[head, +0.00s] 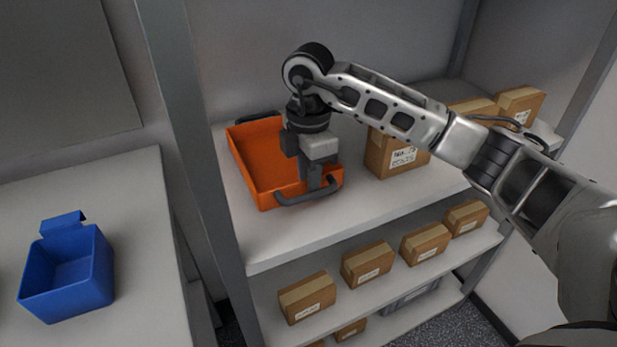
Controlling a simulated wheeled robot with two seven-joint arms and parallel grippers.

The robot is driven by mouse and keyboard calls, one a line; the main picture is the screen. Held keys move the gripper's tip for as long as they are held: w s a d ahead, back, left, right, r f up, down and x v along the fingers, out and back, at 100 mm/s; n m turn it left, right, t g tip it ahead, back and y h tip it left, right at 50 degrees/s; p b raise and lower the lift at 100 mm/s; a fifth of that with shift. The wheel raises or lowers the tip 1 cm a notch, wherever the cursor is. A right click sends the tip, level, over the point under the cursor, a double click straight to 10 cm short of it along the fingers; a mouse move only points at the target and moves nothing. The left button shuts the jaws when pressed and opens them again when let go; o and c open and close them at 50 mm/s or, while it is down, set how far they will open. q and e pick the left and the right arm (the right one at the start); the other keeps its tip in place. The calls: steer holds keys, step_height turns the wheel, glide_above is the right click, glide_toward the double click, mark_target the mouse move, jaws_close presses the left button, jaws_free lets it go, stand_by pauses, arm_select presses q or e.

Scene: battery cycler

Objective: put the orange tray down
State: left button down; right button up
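The orange tray (262,168) is at the left end of the shelf unit's upper shelf (375,205). It looks level and appears to rest on the shelf, though a small gap under it cannot be ruled out. It has a dark handle at its front and another at its back. My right gripper (318,187) points down at the front handle, with its fingers at the bar. The fingers seem closed around the handle, and the wrist hides part of the tray's right side. My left gripper is not in view.
Cardboard boxes (392,155) stand right of the tray on the same shelf. More boxes (367,264) line the shelf below. A grey post (190,130) rises left of the tray. A blue bin (68,270) sits on a separate table at the left. Bare shelf lies in front of the tray.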

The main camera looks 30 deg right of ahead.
step_height(320, 180, up, 7)
steer(key=shift+f, duration=0.15)
stand_by(0.5)
